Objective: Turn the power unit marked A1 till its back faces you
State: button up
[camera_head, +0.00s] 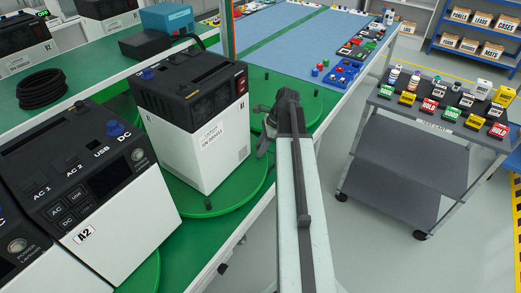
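A black-and-white power unit (200,142) stands upright on a round green turntable (232,197) in the middle left of the head view. One white side with a printed serial label and a side with a vent and a red switch show. I see no A1 mark on these sides; its other sides are hidden. A small dark peg (208,205) stands on the turntable's near rim. My gripper (265,130) is just right of the unit, near the turntable's right edge. It seems apart from the unit. Its fingers are small and dark, so I cannot tell whether they are open.
A unit marked A2 (118,236) stands at the near left, its panel towards me. Another green disc (285,92) with pegs lies behind my gripper. A black cable coil (42,88) lies at the left. A grey cart (405,160) stands right, with clear floor between.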

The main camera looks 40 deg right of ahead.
jog(key=shift+o, duration=0.2)
jog(key=p+v, duration=0.7)
jog(key=shift+d+r, duration=0.15)
jog(key=shift+r, duration=0.2)
jog(key=shift+s, duration=0.1)
